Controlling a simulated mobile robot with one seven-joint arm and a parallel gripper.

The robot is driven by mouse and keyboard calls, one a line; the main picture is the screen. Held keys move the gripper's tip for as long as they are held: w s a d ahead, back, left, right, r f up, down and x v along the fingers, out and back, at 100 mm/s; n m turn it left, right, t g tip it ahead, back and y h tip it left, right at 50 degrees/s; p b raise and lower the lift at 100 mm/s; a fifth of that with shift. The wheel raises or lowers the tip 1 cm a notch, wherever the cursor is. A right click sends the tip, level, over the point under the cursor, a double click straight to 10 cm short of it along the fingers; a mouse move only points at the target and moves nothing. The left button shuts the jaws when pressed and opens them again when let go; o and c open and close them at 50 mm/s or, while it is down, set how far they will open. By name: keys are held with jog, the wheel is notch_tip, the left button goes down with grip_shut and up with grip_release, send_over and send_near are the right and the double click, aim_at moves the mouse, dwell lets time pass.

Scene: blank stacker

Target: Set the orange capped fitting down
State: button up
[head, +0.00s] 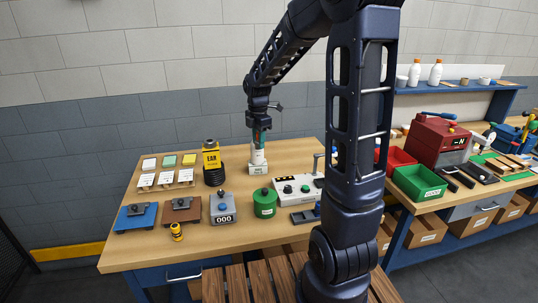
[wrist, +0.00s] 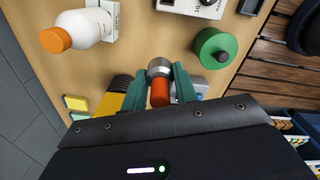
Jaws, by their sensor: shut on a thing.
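The orange capped fitting shows in the wrist view, with an orange body (wrist: 160,93) and a silver, round end (wrist: 159,67). It sits between the two green fingers of my gripper (wrist: 160,80), which is shut on it. In the head view my gripper (head: 261,136) is over the back middle of the wooden table (head: 130,240), above or in front of a white bottle (head: 258,157). The fitting is too small there to make out. No contact between the fitting and the tabletop can be made out.
The white bottle with an orange cap (wrist: 56,39) is left of my gripper in the wrist view. A yellow-black lamp (head: 212,160), a green round canister (head: 264,204) and a white control box (head: 297,188) stand nearby. Bare wood lies between them.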

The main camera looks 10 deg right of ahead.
jog(key=w+d+m, duration=0.1)
jog(key=w+d, duration=0.6)
jog(key=d, duration=0.4)
jog(key=w+d+m, duration=0.1)
jog(key=w+d, duration=0.6)
jog(key=d, duration=0.4)
notch_tip(320, 180, down, 20)
jog(key=shift+s+a+r, duration=0.1)
jog(key=shift+s+r, duration=0.05)
jog(key=shift+r, duration=0.05)
jog(key=o, duration=1)
jog(key=shift+f, duration=0.1)
